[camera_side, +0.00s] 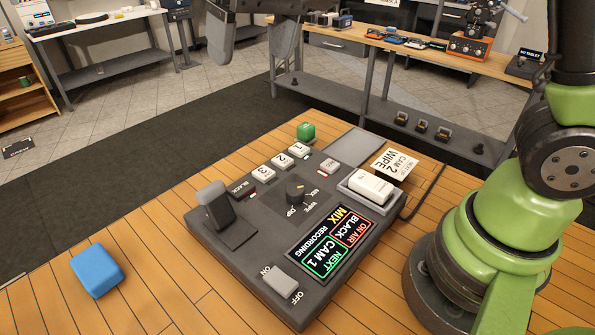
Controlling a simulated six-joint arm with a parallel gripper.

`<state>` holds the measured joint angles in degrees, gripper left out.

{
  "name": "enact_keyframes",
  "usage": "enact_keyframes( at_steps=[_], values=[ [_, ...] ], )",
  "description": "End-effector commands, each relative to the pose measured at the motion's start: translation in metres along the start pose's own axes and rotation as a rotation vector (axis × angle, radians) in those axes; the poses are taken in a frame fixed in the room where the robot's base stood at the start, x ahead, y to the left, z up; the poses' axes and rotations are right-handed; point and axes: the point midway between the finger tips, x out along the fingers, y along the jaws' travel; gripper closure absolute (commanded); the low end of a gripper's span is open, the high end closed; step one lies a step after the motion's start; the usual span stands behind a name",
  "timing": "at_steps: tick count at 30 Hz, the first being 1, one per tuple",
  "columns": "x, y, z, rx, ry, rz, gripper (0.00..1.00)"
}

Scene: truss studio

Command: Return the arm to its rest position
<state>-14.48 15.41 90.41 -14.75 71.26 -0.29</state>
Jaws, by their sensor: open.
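My gripper (252,36) hangs at the top edge of the side view, above and beyond the switcher console (262,292). Its two dark fingers are wide apart with nothing between them, and its upper part is cut off by the frame. My green and black arm stands at the right; part of it runs out of view at the top. The console lies on the wooden table, with a dark lever (216,204), a rotary knob (295,190), numbered white keys and a lit screen (331,243) reading "ON AIR BLACK" and "NEXT CAM 1".
A blue block (96,270) lies on the table (160,250) left of the console. A card (394,166) reads "SET UP CAM 2 WIPE". A bench (425,56) with gear stands behind. The table's left front is mostly clear.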

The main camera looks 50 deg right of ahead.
Motion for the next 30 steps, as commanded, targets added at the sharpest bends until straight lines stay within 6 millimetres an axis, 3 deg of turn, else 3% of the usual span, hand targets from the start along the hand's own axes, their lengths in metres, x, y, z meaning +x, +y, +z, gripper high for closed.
enact_keyframes(
  at_steps=[1,6,10,15,21,30],
  values=[
    [-0.018,0.011,0.012,0.021,0.037,-0.018,0.19],
    [-0.053,0.039,0.056,0.081,0.149,-0.069,0.19],
    [-0.065,0.058,0.094,0.128,0.237,-0.101,0.19],
    [-0.065,0.074,0.135,0.178,0.334,-0.129,0.19],
    [-0.058,0.083,0.158,0.206,0.389,-0.141,0.19],
    [-0.057,0.083,0.160,0.209,0.393,-0.142,0.19]
  ],
)
